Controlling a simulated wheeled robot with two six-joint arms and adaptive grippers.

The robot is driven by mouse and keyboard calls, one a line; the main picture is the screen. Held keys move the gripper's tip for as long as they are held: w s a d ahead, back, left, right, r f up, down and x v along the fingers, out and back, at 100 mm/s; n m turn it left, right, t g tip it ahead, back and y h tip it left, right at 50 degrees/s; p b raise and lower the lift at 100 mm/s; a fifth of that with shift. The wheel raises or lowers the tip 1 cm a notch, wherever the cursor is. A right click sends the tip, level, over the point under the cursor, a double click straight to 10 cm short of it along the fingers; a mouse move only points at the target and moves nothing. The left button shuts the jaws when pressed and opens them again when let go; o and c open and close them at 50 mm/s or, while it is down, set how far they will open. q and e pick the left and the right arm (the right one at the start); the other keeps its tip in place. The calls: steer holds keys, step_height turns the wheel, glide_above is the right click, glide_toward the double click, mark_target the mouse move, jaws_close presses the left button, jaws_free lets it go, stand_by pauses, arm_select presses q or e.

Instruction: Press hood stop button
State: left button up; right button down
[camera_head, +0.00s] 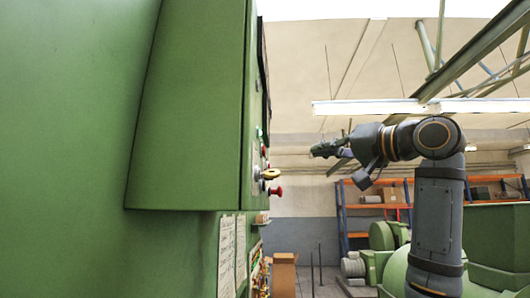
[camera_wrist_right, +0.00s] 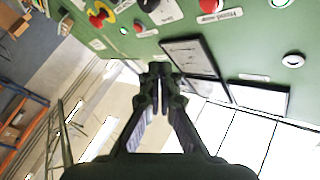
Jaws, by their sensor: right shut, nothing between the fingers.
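The green hood panel (camera_head: 190,110) stands at left in the head view, its control face seen nearly edge-on. A red button (camera_head: 264,151) sits on that face, with a red mushroom knob (camera_head: 276,191) lower down. In the right wrist view, a red button (camera_wrist_right: 209,5) with a white label sits at the top edge, partly cut off; the label is too small to read surely. My right gripper (camera_head: 318,151) is shut and empty, apart from the panel and pointing toward it. Its fingers (camera_wrist_right: 160,70) also show in the wrist view, below the buttons. My left gripper is out of view.
A yellow-and-red knob (camera_wrist_right: 102,15) and other controls share the panel. A dark-framed display (camera_wrist_right: 190,55) and a lit round button (camera_wrist_right: 293,60) lie to the right in the wrist view. Orange shelving (camera_head: 375,207) and green machines stand behind my right arm.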

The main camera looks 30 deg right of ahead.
mark_target(264, 151)
steer(key=w+a+p, duration=0.1)
steer(key=w+a, duration=0.3)
steer(key=a, duration=0.3)
steer(key=shift+w+a+p, duration=0.2)
steer(key=shift+a+p, duration=0.1)
steer(key=shift+a, duration=0.05)
steer(key=shift+w+a, duration=0.1)
stand_by(1.3)
steer(key=shift+w+a, duration=0.15)
steer(key=shift+a, duration=0.15)
steer(key=shift+w+a, duration=0.2)
steer(key=shift+a, duration=0.1)
stand_by(0.9)
steer(key=shift+d, duration=0.15)
steer(key=shift+s+d, duration=0.4)
steer(key=shift+d, duration=0.15)
steer(key=shift+d, duration=0.1)
